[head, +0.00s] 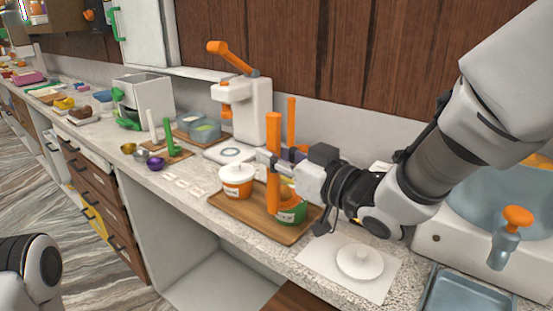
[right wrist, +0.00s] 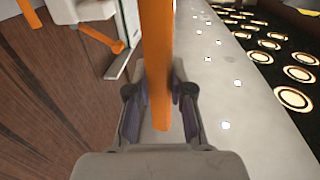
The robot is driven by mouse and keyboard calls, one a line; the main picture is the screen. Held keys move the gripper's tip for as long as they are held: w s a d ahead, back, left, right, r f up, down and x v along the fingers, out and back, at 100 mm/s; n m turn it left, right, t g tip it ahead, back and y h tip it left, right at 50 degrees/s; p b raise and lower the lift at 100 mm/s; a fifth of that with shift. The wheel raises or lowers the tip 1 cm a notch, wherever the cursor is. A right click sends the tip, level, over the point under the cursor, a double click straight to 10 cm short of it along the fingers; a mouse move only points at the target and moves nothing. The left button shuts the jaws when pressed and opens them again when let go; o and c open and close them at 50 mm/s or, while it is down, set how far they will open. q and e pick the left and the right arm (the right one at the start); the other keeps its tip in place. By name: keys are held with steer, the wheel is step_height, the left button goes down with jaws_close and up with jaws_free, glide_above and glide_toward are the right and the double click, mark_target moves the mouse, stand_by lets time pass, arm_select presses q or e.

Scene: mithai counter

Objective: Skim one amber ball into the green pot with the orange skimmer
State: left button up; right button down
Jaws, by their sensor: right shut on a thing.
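My right gripper (head: 270,160) is shut on the upright orange handle of the skimmer (head: 274,135). In the right wrist view the orange handle (right wrist: 156,60) stands between the two fingers (right wrist: 160,105). The green pot (head: 294,214) sits on the wooden tray (head: 243,218), partly hidden behind the handle and my gripper. The handle's lower end overlaps the pot's left side; I cannot tell whether it is inside or in front. A white tub with an orange label (head: 236,183) stands left of it on the tray. No amber ball is visible. My left gripper is out of view.
Another orange upright handle (head: 291,120) stands behind my gripper. A white press with an orange lever (head: 245,105) is at the back. A white lidded disc (head: 360,261) lies on a mat at the front right. A blue basin with an orange tap (head: 517,217) is at the right.

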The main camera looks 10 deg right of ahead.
steer(key=w+d+r+m+g+p, duration=0.2)
steer(key=w+d+m+p, duration=0.3)
steer(key=p, duration=1)
steer(key=shift+w+d+r+m+h, duration=0.15)
steer(key=shift+w+m+h, duration=0.15)
steer(key=shift+w+m, duration=0.55)
steer(key=shift+w, duration=0.15)
steer(key=w+d+m+p, duration=0.1)
steer(key=p, duration=0.2)
steer(key=w+d+f+m+g+p, duration=0.1)
steer(key=p, duration=0.2)
steer(key=w+d+m+p, duration=0.1)
steer(key=w+p, duration=0.1)
steer(key=p, duration=0.2)
steer(key=shift+d+f+g, duration=0.15)
steer(key=shift+f+g, duration=0.1)
steer(key=shift+g, duration=0.15)
